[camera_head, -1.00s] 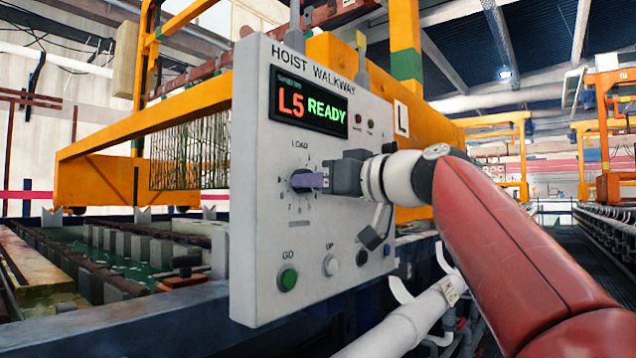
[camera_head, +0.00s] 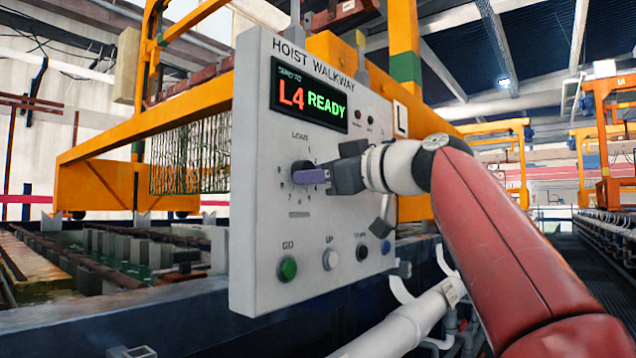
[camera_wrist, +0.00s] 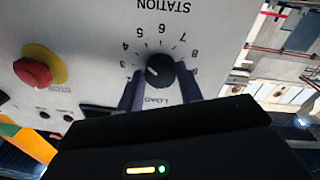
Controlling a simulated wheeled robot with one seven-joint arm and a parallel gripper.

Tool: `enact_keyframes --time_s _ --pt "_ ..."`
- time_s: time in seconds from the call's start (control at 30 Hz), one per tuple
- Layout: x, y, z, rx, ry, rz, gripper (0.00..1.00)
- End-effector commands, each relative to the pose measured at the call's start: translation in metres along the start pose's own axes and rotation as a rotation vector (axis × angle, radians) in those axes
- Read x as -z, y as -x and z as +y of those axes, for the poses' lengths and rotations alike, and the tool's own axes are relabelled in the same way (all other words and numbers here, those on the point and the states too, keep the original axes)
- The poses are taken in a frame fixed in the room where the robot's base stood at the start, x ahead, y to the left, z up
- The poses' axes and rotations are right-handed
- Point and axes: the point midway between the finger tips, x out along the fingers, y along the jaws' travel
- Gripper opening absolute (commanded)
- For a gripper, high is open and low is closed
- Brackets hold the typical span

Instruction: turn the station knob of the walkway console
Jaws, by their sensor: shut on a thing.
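The grey-white walkway console (camera_head: 262,225) stands upright in the middle of the head view. Its display (camera_head: 309,98) reads "L4 READY". The round black station knob (camera_head: 299,167) sits below the display, partly hidden by my fingers. My gripper (camera_head: 308,177) reaches in from the right with its purple fingers at the knob. In the wrist view the knob (camera_wrist: 159,66) lies between the two fingers of my gripper (camera_wrist: 160,76), which is shut on it. A white mark shows on the knob's face, toward its left. Printed numbers and the word "STATION" surround it.
A green button (camera_head: 288,268), a white button (camera_head: 330,258) and further buttons line the panel below the knob. A red stop button (camera_wrist: 32,72) on a yellow base shows in the wrist view. Tanks (camera_head: 110,258) lie left, a white pipe (camera_head: 405,325) below right.

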Motion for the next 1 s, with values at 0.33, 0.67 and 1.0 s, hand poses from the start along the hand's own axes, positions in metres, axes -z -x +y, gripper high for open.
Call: enact_keyframes --time_s 0.33,0.67,1.0 --pt "-0.0009 0.0002 0.0007 0.0 0.135 0.008 0.13" --pt "-0.0004 -0.0001 0.0007 0.001 0.153 0.009 0.13" --pt "-0.0003 0.0 0.0007 0.001 0.152 0.009 0.58"
